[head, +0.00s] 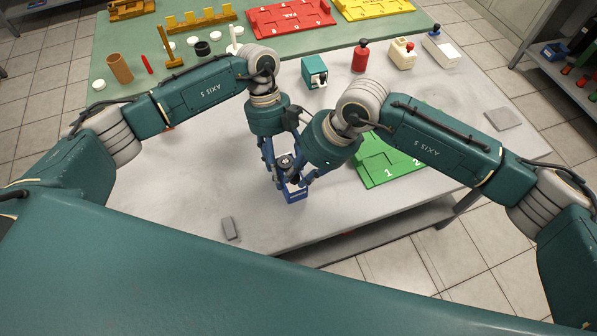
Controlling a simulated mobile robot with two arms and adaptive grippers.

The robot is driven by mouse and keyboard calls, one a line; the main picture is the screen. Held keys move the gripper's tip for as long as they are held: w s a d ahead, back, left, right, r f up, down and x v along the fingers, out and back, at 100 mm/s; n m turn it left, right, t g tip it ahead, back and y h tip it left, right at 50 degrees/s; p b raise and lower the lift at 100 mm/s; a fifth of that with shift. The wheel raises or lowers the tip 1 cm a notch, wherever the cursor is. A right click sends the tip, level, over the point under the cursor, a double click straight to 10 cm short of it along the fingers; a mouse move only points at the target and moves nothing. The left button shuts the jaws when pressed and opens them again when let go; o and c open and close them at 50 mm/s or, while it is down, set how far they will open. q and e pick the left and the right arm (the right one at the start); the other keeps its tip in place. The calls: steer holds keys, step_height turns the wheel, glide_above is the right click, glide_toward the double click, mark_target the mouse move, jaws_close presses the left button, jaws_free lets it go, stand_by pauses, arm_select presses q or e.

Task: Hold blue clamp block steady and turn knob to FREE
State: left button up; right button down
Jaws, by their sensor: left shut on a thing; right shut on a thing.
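The blue clamp block (295,194) stands on the grey table, low in the middle of the head view. A dark round knob (285,160) with a pale mark sits on its top. My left gripper (277,178) comes down from above and is shut on the block at its left side. My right gripper (294,164) reaches in from the upper right and is shut on the knob. The two grippers are close together and cover much of the block. I cannot read the knob's setting at this size.
A green numbered mat (389,172) lies right of the block, partly under my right arm. A teal box (314,72), a red bottle (361,57) and a white box with a red button (402,54) stand behind. A small grey plate (231,229) lies front left.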

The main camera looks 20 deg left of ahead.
steer(key=shift+w+n+g, duration=0.25)
steer(key=shift+n+g, duration=0.15)
steer(key=shift+n, duration=0.9)
steer(key=c, duration=1.8)
jaws_free()
steer(key=shift+c, duration=0.2)
steer(key=shift+r, duration=0.1)
steer(key=v, duration=1.2)
steer(key=shift+w+a, duration=0.1)
steer(key=shift+a, duration=0.05)
arm_select(q)
steer(key=o, duration=1.4)
